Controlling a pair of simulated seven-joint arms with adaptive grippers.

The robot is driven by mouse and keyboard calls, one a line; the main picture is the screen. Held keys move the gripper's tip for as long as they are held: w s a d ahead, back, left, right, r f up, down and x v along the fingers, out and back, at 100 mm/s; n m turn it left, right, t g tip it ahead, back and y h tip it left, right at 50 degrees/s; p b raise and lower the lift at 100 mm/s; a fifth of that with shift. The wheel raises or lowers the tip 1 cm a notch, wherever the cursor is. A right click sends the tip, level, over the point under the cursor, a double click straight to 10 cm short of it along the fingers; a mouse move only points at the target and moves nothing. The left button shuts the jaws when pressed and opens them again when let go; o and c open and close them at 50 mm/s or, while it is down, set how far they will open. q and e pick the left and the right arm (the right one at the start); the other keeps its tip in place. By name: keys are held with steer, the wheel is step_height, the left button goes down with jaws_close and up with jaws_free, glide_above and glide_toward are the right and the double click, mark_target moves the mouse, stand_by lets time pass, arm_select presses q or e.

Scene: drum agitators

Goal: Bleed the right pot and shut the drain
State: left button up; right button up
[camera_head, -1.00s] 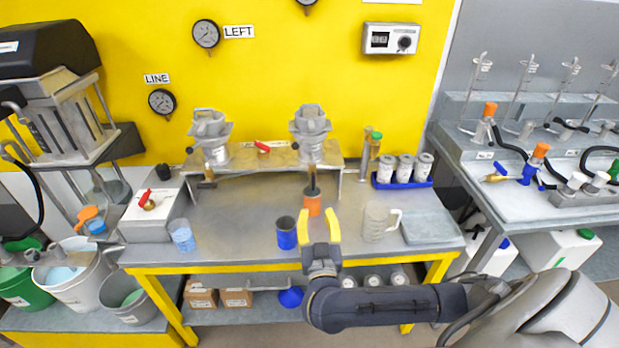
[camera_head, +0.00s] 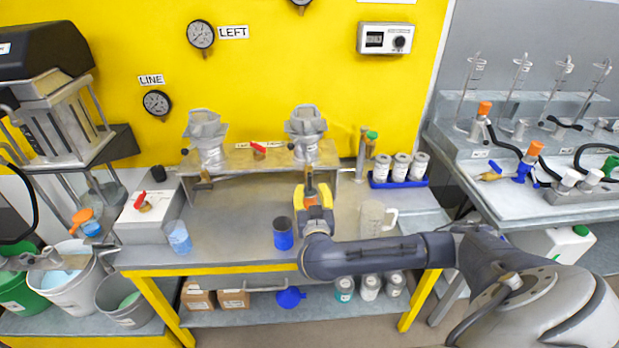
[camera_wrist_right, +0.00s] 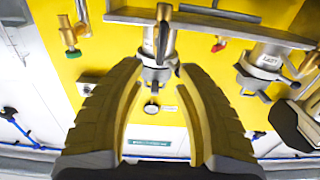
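The right pot (camera_head: 305,135) is a grey metal vessel on the bench's raised shelf; it also shows in the right wrist view (camera_wrist_right: 157,60). In the right wrist view the open fingers (camera_wrist_right: 163,70) point at the pot, with a dark lever (camera_wrist_right: 163,38) beyond the tips. My left gripper is not in view.
The left pot (camera_head: 207,140) stands on the same shelf. A blue cup (camera_head: 283,236) is left of my gripper and a clear jug (camera_head: 372,218) is right of it. A blue rack (camera_head: 400,182) holds white-lidded jars. A red-handled valve (camera_head: 259,150) is between the pots.

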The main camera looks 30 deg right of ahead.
mark_target(310, 179)
steer(key=shift+x, duration=3.55)
jaws_close()
